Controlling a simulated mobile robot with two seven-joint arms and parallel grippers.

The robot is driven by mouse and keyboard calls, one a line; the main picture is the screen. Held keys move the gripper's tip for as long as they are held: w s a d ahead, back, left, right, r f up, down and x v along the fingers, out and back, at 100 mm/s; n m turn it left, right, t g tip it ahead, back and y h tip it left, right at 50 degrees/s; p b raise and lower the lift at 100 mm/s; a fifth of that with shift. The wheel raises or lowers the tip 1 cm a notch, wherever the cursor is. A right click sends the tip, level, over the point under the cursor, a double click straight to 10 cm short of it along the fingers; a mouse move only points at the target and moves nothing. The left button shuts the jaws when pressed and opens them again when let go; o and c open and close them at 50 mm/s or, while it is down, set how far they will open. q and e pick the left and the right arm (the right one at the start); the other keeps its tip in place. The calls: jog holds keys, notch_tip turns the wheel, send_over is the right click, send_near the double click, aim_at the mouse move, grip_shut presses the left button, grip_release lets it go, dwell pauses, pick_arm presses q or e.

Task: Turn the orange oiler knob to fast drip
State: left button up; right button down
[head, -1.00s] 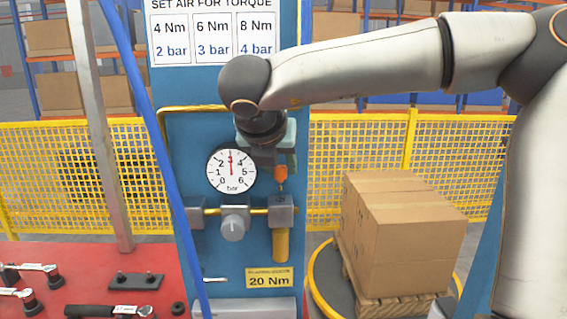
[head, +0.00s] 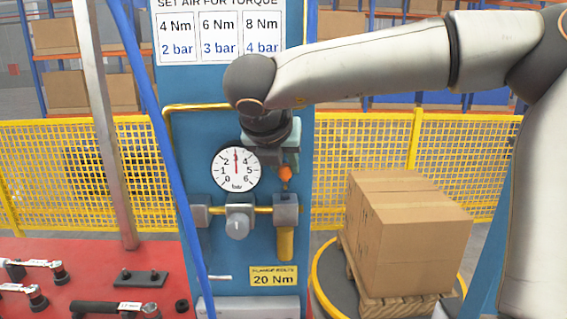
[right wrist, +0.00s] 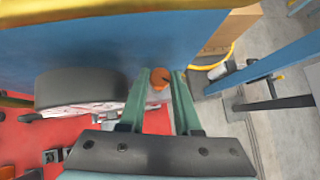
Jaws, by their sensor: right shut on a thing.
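The orange oiler knob (head: 285,173) is on the blue panel (head: 215,135), just right of the gauge and above the oiler (head: 286,208). My right gripper (head: 286,162) comes down on it from above and is shut on it. In the right wrist view the knob (right wrist: 160,77) sits between the tips of the two green fingers (right wrist: 160,84), with a dark mark on its face. I cannot read any drip scale by it. My left gripper is not in view.
The pressure gauge (head: 236,169) is close left of my gripper, its red needle near 3. A grey regulator knob (head: 238,225) sits below it. A blue slanted bar (head: 165,150) crosses the panel's left side. Cardboard boxes (head: 410,230) stand on a pallet at right.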

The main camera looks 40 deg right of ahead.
jog(key=n+b, duration=0.1)
jog(key=b, duration=0.1)
jog(key=n+t+y+b, duration=0.1)
jog(key=b, duration=0.1)
jog(key=shift+s+d+f, duration=0.1)
jog(key=shift+f, duration=0.2)
jog(key=shift+r+n+t+y+b, duration=0.2)
jog(key=shift+n+t+y+b, duration=0.35)
jog(key=shift+n, duration=0.35)
jog(key=shift+d+r+n+y, duration=0.15)
jog(key=shift+n+y, duration=0.1)
jog(key=shift+n, duration=0.25)
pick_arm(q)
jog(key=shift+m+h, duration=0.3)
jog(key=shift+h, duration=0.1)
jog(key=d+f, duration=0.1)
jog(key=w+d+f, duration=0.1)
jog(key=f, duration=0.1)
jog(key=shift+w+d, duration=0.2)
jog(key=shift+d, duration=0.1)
pick_arm(e)
jog(key=c, duration=0.9)
grip_release()
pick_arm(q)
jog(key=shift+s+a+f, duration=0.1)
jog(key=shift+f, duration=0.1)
